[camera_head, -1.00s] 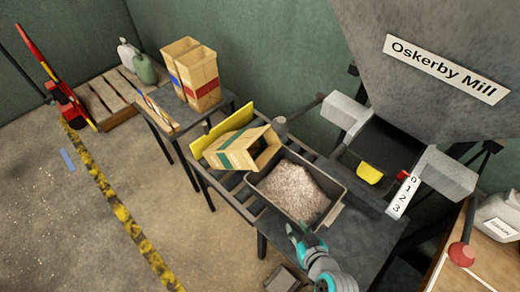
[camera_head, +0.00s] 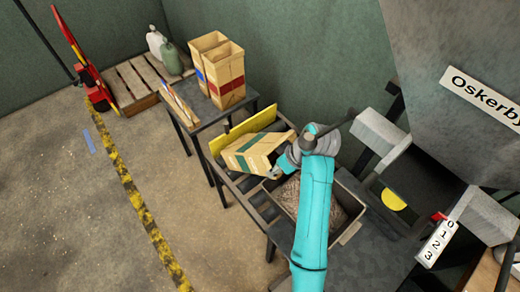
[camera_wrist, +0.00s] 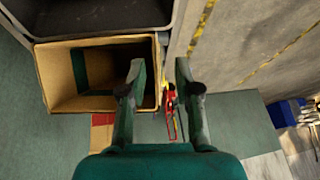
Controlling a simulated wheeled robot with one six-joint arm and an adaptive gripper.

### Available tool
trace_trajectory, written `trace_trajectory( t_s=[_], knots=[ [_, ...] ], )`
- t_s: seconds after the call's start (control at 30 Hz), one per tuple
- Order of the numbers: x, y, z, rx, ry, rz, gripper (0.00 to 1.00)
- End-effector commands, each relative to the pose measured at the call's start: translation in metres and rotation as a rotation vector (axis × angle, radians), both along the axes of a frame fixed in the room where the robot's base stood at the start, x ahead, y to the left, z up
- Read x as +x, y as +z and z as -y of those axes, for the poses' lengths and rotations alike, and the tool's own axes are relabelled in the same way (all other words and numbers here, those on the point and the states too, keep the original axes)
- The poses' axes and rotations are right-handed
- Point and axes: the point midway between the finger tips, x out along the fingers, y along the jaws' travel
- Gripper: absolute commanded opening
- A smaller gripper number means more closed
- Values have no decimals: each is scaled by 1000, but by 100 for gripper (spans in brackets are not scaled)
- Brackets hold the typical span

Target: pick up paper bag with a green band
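The paper bag with a green band (camera_head: 243,160) lies tilted on its side on the conveyor, with its open mouth toward my arm. In the wrist view its tan open mouth (camera_wrist: 60,102) and dark inside fill the upper left. My gripper (camera_wrist: 160,66) is open, with the fingers apart. In that view the left finger overlaps the mouth and the right finger is beyond the bag's right wall, so that wall appears between them. Whether either finger touches it I cannot tell. In the head view my arm hides most of the gripper beside the bag's mouth.
A grain-filled tray (camera_head: 347,203) sits under my arm. A yellow board (camera_head: 240,131) stands behind the bag. Two upright bags, one with a red band (camera_head: 228,88), stand on a side table (camera_head: 183,122). The mill hopper (camera_head: 440,60) is at the right.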

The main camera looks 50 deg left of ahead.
Motion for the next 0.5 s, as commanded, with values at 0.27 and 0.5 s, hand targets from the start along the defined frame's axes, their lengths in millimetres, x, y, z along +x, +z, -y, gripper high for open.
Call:
trace_trajectory(
  t_s=[0.27,0.5],
  knots=[
    [-2,9,-16,-27,41,-7,32],
    [-4,-12,-24,-28,42,-7,32]
  ],
)
